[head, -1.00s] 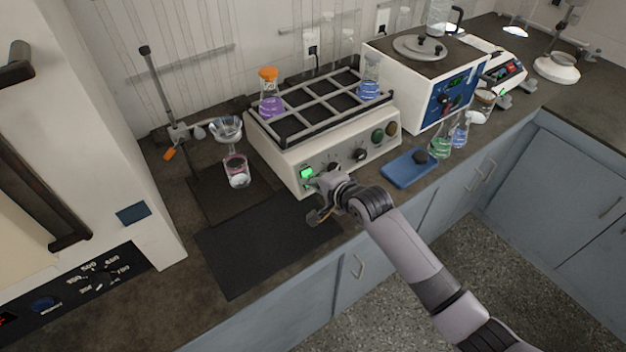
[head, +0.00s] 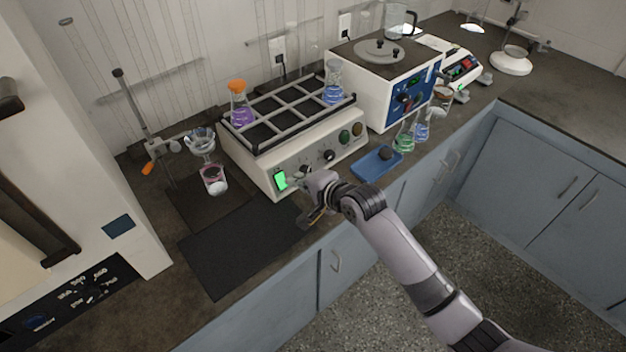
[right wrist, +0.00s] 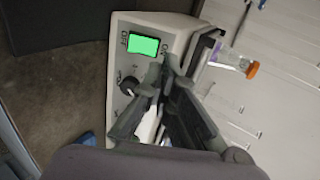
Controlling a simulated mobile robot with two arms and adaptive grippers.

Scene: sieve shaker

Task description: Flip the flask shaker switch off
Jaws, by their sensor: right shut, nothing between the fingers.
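The flask shaker (head: 300,157) is a pale box with a black rack on top. It holds a flask of purple liquid with an orange cap (head: 240,106) and a flask of blue liquid (head: 333,84). Its switch (head: 281,180) is lit green at the left end of the front panel. In the right wrist view the green switch (right wrist: 143,44) lies between OFF and ON labels. My right gripper (head: 296,182) is shut and empty, just right of the switch. Its fingertips (right wrist: 168,64) are close to the ON side; I cannot tell whether they touch. My left gripper is not in view.
A dark mat (head: 238,248) lies before the shaker. A funnel on a stand (head: 200,140) is to the left. A blue tray (head: 376,166) and small flasks (head: 404,136) are to the right, by a white-and-blue instrument (head: 372,88).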

